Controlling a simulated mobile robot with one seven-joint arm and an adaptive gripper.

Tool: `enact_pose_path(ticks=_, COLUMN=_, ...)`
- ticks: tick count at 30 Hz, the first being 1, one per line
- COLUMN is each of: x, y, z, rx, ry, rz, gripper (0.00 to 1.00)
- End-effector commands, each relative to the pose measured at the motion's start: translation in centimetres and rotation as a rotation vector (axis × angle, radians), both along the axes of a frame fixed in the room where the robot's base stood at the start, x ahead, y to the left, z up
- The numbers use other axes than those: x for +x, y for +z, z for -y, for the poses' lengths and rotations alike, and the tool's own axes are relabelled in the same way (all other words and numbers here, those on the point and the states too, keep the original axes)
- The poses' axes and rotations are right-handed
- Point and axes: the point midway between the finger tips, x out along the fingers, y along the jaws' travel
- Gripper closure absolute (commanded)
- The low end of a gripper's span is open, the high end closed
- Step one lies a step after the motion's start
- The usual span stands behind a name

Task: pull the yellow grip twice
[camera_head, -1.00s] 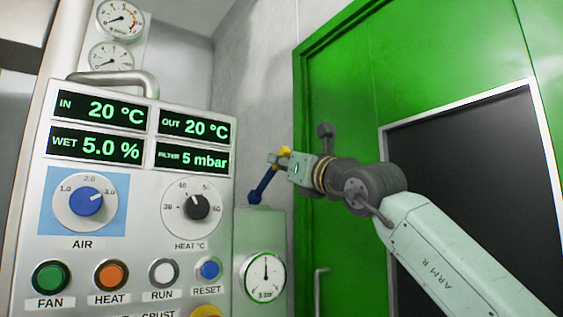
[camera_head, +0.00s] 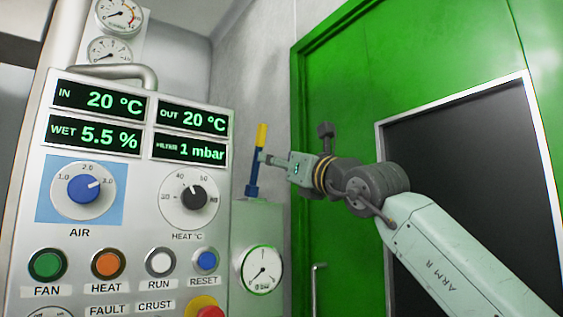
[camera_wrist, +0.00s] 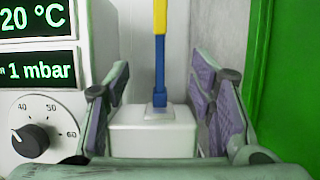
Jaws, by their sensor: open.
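The yellow grip (camera_head: 261,135) tops a blue lever (camera_head: 254,173) that stands nearly upright on a pale box (camera_head: 257,217). In the wrist view the yellow grip (camera_wrist: 160,15) shows at the top edge, and its upper end is cut off. The blue shaft (camera_wrist: 159,70) stands between the spread fingers as seen from the wrist. My gripper (camera_head: 268,159) is open, its tips beside the lever just below the yellow part. In the wrist view my gripper (camera_wrist: 162,100) has clear space on both sides of the shaft.
A control panel (camera_head: 130,235) with knobs, buttons and displays stands close on the left. A round gauge (camera_head: 262,268) sits on the box below the lever. A green door (camera_head: 400,60) with a dark window is behind my arm on the right.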

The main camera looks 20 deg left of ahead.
Motion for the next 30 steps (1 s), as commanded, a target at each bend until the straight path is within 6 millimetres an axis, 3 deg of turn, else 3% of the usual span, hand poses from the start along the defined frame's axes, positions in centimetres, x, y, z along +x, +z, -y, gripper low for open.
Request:
enact_pose_path(ticks=17, x=0.0, y=0.0, z=0.1, rx=0.0, ry=0.0, rz=0.0, gripper=0.5)
enact_pose_path(ticks=30, x=-2.7, y=-2.0, z=3.7, rx=0.0, ry=-0.002, rz=-0.001, gripper=0.5)
